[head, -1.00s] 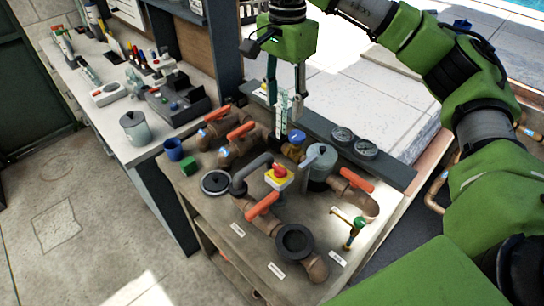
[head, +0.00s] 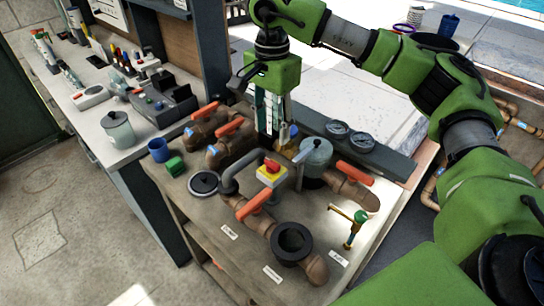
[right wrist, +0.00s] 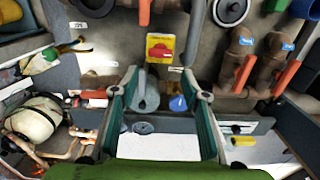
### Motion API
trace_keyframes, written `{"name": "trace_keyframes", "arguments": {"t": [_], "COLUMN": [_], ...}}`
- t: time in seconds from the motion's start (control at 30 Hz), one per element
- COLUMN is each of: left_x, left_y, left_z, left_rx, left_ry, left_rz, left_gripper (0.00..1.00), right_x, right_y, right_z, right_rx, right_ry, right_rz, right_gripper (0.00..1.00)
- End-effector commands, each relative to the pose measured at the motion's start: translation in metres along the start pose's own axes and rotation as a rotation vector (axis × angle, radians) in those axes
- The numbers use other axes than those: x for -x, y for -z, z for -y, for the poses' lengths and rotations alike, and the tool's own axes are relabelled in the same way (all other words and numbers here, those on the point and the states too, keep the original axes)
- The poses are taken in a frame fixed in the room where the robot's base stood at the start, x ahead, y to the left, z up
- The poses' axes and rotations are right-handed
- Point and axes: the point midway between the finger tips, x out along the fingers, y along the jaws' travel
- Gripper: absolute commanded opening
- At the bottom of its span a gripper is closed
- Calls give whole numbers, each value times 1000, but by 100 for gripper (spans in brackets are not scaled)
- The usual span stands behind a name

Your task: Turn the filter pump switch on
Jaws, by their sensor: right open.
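The filter pump switch (head: 270,168) is a red knob on a yellow block, amid the pipes on the bench top. It also shows in the right wrist view (right wrist: 160,46), upper middle, beyond the fingertips. My right gripper (head: 268,127) is open and empty, pointing down above the back part of the bench, behind the switch and apart from it. In the right wrist view its two fingers (right wrist: 160,88) stand wide apart, with a grey canister and a blue knob showing between them. My left gripper is not in view.
Brown pipes with orange handles (head: 255,203) surround the switch. A grey canister (head: 316,155) and a bent grey pipe (head: 240,170) stand close by. Two gauges (head: 349,135) sit at the back edge. A blue cup (head: 158,150) and green cube (head: 175,166) are at left.

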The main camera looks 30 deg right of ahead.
Motion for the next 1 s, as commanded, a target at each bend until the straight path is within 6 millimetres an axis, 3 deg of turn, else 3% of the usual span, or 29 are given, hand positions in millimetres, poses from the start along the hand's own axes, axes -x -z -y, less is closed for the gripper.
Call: {"name": "trace_keyframes", "arguments": {"t": [0.3, 0.5, 0.9, 0.93, 1.0], "left_x": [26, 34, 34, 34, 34], "left_y": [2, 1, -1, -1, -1], "left_z": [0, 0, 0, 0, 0], "left_rx": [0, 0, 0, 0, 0], "left_ry": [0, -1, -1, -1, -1], "left_rz": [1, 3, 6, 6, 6], "left_gripper": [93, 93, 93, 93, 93], "right_x": [-66, -93, -103, -103, -103], "right_y": [0, 0, 0, 0, 0], "right_z": [-2, -1, 0, 0, 0], "right_rx": [0, 0, 0, 0, 0], "right_ry": [-5, -3, 0, 0, 0], "right_rz": [1, 0, 0, 0, 0], "right_gripper": [42, 42, 42, 39, 21]}}
